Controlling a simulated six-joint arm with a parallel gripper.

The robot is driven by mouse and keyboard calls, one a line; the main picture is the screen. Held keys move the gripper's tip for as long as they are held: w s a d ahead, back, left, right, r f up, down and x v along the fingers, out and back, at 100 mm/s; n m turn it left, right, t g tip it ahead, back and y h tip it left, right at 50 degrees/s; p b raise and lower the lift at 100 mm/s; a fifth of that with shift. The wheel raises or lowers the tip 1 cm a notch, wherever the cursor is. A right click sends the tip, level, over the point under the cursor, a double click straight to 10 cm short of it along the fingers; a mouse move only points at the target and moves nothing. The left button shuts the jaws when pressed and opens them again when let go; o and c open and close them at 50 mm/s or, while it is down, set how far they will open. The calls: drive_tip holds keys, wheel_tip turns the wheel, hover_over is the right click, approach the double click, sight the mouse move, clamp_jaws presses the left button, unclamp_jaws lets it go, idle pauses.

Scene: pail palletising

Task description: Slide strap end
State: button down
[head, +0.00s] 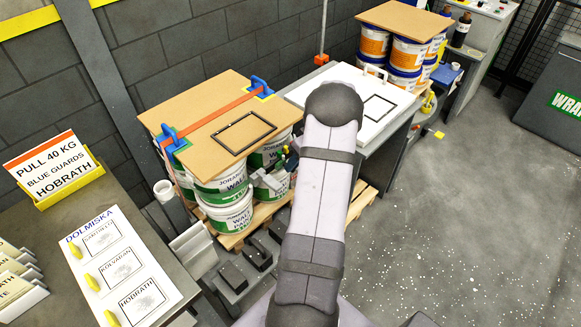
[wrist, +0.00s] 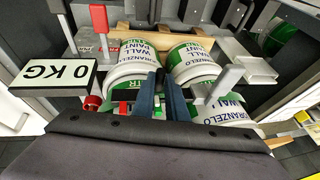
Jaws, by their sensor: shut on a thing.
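An orange strap (head: 215,112) runs over the brown board (head: 205,90) on the near pail stack, between a near blue corner guard (head: 173,138) and a far one (head: 259,86). It hangs down the stack's left side; its free end is not clear. My gripper (head: 290,160) is low beside the pails, partly hidden by my arm. In the wrist view its two blue fingers (wrist: 162,100) are close together in front of the pails. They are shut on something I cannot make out. A display (wrist: 68,80) reading "0 KG" is at left, below a red handle (wrist: 100,20).
White and green pails (head: 222,190) stand on a wooden pallet (head: 232,238). A white-topped bench (head: 375,108) is right of the stack. A dark table with a label board (head: 125,265) and a yellow-edged sign (head: 60,172) is at left. Floor at right is clear.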

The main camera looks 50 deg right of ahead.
drive_tip(key=shift+r, duration=0.1)
drive_tip(key=c, duration=1.8)
unclamp_jaws()
drive_tip(key=shift+o, duration=0.2)
drive_tip(key=shift+a, duration=0.1)
drive_tip(key=b+v, duration=0.2)
drive_tip(key=v, duration=0.5)
drive_tip(key=shift+r+m, duration=0.15)
drive_tip(key=shift+m, duration=0.15)
